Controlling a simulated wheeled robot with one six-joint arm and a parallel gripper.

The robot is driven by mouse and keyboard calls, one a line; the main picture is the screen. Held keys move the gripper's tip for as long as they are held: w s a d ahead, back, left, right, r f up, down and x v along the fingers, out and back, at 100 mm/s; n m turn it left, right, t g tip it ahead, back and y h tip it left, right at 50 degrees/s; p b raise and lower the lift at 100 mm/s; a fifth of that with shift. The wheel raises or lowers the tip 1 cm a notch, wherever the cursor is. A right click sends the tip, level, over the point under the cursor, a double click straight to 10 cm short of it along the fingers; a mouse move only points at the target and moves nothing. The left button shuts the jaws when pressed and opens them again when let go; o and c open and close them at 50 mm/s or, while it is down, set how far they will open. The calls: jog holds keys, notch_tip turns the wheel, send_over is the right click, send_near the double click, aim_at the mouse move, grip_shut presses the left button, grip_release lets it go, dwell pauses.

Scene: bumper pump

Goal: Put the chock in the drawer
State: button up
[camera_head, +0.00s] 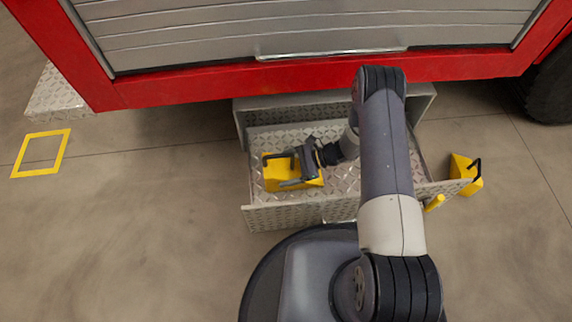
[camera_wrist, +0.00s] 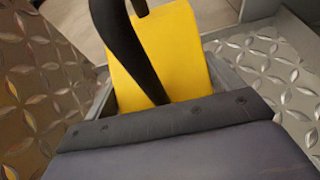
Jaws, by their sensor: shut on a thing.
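A yellow chock (camera_head: 272,178) with a black handle is inside the open drawer (camera_head: 270,217), toward its left end. My gripper (camera_head: 296,168) is over the chock and shut on it. In the wrist view the chock (camera_wrist: 165,50) and its black handle lie between my fingers, with the drawer's diamond-plate metal (camera_wrist: 265,65) around it. I cannot tell whether the chock touches the drawer floor. A second yellow chock (camera_head: 464,174) with a black handle is on the ground right of the drawer.
The drawer is pulled out below the red truck body (camera_head: 200,86) and its grey shutter. A small yellow part (camera_head: 434,202) shows at the drawer's right front. A yellow square outline (camera_head: 41,153) marks the floor at left. A black tyre (camera_head: 551,85) is at right.

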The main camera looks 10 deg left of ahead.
jog(key=shift+f, duration=0.2)
jog(key=o, duration=1.8)
jog(key=shift+r, duration=0.25)
jog(key=p+v, duration=0.2)
jog(key=v, duration=1)
jog(key=shift+f+p, duration=0.15)
jog(key=shift+p, duration=0.15)
